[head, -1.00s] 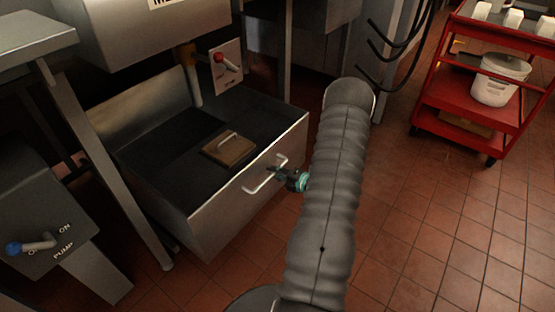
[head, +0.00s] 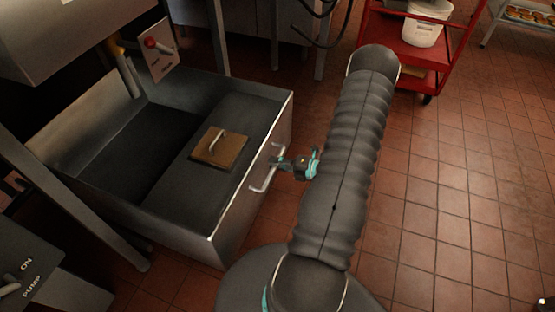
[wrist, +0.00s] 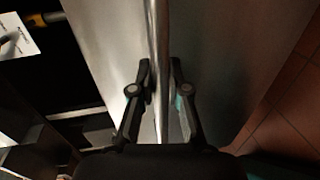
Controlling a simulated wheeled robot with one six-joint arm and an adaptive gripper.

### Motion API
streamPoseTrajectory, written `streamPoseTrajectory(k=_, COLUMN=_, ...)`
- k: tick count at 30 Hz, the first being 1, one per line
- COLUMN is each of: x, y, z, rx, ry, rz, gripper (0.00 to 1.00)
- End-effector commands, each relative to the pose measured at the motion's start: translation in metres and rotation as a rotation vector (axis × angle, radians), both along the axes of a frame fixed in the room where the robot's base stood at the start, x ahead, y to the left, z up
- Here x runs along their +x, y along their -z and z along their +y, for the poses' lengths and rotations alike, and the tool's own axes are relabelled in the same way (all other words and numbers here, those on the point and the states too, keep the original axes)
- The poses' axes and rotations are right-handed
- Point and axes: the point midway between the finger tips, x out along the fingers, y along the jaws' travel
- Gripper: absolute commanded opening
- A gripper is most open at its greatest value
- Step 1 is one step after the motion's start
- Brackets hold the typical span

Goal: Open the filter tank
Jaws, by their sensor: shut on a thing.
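The filter tank (head: 225,240) is a metal drawer-like tub, pulled well out from under the fryer, its dark inside showing. A metal bar handle (head: 262,183) is fixed to its front face. My gripper (head: 283,162) is at the handle, at the end of my grey-sleeved arm. In the wrist view, the two black fingers (wrist: 160,80) stand on either side of the upright-looking handle bar (wrist: 158,35) and are shut on it. The finger tips are partly dark against the metal front.
A brown block with a handle (head: 220,149) lies on the dark inner panel of the tank. A red-knobbed lever panel (head: 158,48) is behind it. A PUMP switch box (head: 30,285) is at lower left. A red cart (head: 405,50) with a white bucket (head: 427,22) stands at back right. Tiled floor at right is clear.

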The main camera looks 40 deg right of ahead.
Motion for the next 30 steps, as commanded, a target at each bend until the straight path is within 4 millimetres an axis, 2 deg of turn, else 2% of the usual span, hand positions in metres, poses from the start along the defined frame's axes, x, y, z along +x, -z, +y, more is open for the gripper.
streamPoseTrajectory(k=9, x=-0.001, y=0.0, z=0.0, rx=0.0, ry=-0.002, rz=0.0, gripper=0.0)
streamPoseTrajectory(k=10, x=-0.001, y=0.0, z=0.0, rx=0.0, ry=-0.002, rz=0.001, gripper=0.17)
streamPoseTrajectory(k=13, x=-0.001, y=0.0, z=0.0, rx=0.0, ry=-0.001, rz=0.0, gripper=0.41)
streamPoseTrajectory(k=23, x=-0.002, y=0.0, z=-0.002, rx=0.0, ry=0.001, rz=0.0, gripper=0.41)
streamPoseTrajectory(k=26, x=-0.007, y=-0.002, z=-0.006, rx=-0.001, ry=0.004, rz=0.0, gripper=0.41)
streamPoseTrajectory(k=30, x=-0.024, y=-0.005, z=-0.017, rx=-0.001, ry=0.006, rz=-0.001, gripper=0.41)
